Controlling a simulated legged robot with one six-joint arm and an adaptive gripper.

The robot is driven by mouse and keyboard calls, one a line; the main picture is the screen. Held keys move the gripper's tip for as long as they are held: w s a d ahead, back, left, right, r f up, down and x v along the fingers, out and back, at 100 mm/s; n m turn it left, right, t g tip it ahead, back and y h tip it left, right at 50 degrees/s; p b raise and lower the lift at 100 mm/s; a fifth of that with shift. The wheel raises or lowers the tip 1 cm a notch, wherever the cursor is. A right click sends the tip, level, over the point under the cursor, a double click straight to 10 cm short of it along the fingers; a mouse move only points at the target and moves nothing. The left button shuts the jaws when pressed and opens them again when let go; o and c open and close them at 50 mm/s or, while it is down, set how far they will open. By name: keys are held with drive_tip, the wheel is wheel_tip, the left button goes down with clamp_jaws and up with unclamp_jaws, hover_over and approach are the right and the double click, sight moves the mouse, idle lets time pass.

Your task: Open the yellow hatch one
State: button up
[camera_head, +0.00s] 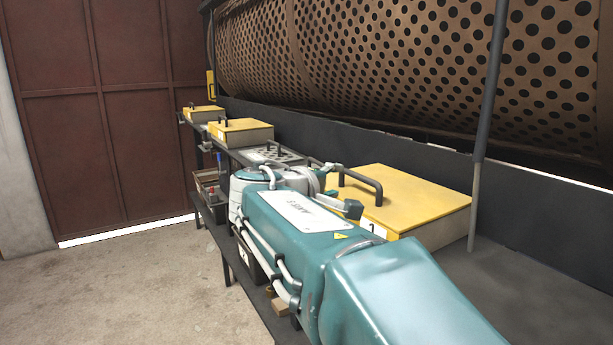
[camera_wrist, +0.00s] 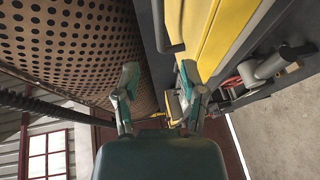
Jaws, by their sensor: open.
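The nearest yellow hatch (camera_head: 425,203) is a flat yellow lid on a grey box, and it lies closed. A dark bar handle (camera_head: 365,183) stands on its left side. A white label (camera_head: 373,228) on its front corner looks like a 1, but is hard to read. A yellow lid (camera_wrist: 208,38) and a dark handle (camera_wrist: 160,28) lie beyond the fingers. I cannot tell whether a finger touches the handle.
Two more yellow hatches, a middle one (camera_head: 242,125) and a far one (camera_head: 204,109), stand along the same bench. The perforated drum (camera_head: 420,60) runs behind a dark wall. A grey post (camera_head: 486,130) rises beside the near hatch. Concrete floor (camera_head: 140,290) is clear at left.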

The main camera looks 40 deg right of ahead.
sight(355, 177)
drive_tip(key=x, duration=1)
drive_tip(key=shift+d+f, duration=0.1)
drive_tip(key=shift+d, duration=0.1)
drive_tip(key=shift+a, duration=0.35)
clamp_jaws()
